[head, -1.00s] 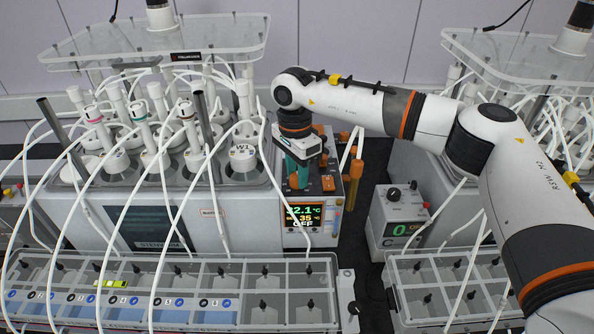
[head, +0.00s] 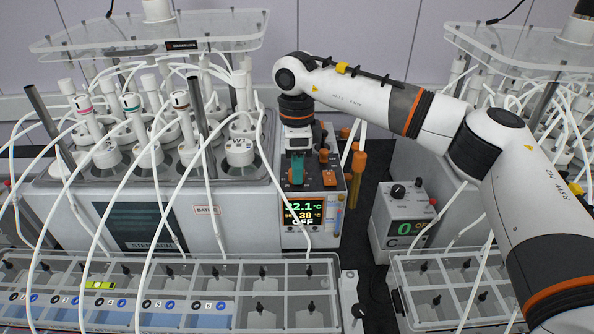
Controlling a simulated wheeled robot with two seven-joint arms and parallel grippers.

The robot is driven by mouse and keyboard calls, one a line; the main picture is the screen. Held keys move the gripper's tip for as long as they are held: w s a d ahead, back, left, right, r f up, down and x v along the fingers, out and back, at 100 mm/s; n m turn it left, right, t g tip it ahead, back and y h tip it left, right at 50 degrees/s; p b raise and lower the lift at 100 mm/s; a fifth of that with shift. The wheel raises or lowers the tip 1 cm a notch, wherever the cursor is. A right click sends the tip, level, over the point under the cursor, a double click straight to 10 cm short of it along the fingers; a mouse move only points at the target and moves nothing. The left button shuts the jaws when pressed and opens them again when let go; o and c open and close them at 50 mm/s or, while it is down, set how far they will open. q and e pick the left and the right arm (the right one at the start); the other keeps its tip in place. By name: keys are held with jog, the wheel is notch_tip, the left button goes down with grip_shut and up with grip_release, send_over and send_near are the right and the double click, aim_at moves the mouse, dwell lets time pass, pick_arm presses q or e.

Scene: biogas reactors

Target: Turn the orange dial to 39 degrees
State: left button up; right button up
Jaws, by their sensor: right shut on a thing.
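The control unit (head: 312,240) stands at the right end of the left reactor block. Its display (head: 304,212) reads 32.1 °C on top, a set value of 38 °C below, and OFF. My right gripper (head: 298,172) reaches down onto the unit's sloped top, above the display. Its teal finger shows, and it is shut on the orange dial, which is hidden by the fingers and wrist. My left gripper is not in view.
Other orange parts (head: 329,178) sit on the unit's top just right of the gripper. Orange-capped tubes (head: 357,165) stand beside it. A grey box with a black knob and green display (head: 404,227) is farther right. White tubes loop over the left reactors and front tray (head: 200,268).

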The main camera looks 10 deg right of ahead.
jog(key=shift+r+m, duration=0.1)
jog(key=shift+m, duration=0.4)
jog(key=o, duration=1)
jog(key=shift+c, duration=0.2)
jog(key=shift+w+r+b, duration=0.1)
jog(key=shift+r+b, duration=0.3)
jog(key=shift+b, duration=0.05)
notch_tip(320, 180, up, 11)
jog(key=b, duration=0.2)
jog(key=shift+w, duration=0.2)
jog(key=shift+r, duration=0.1)
